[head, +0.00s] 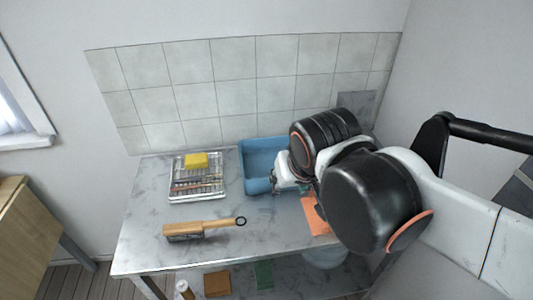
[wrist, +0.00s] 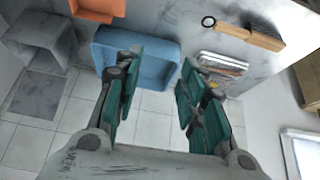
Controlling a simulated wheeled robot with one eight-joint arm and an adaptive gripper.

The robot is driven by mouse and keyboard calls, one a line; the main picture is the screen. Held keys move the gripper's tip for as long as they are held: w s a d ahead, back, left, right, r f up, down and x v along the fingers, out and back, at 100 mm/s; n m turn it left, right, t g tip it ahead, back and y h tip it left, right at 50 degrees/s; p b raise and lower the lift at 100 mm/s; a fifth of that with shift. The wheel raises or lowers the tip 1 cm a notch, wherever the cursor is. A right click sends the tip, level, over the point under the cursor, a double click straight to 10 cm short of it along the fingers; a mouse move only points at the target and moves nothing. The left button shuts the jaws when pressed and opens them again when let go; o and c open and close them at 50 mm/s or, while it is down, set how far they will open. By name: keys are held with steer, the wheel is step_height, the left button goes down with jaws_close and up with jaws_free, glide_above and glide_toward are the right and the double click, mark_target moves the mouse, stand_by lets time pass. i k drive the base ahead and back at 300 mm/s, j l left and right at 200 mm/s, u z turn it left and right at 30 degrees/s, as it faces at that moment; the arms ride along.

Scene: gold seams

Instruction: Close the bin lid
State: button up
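A grey box that looks like the bin (wrist: 47,30) shows at the upper left of the wrist view, with a dark opening. A flat grey panel (wrist: 36,97), apparently its lid, stands raised against the tiles. In the head view this panel (head: 357,103) shows at the table's back right corner, and my arm hides the box below it. My gripper (wrist: 158,65) is open, its teal fingers apart with nothing between them. In the head view my gripper (head: 284,180) is by the blue tub, left of the raised panel, with its fingers partly hidden.
The blue tub (head: 256,170) stands at the table's back, beside my gripper. A tray (head: 182,192) with a yellow block (head: 196,160) is further left. A wooden-handled brush (head: 205,228) and an orange item (head: 313,217) lie nearer the front.

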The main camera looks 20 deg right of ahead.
mark_target(361, 103)
steer(key=z, duration=1.25)
steer(key=l+u, duration=0.2)
steer(key=i+j, duration=0.05)
steer(key=j, duration=0.05)
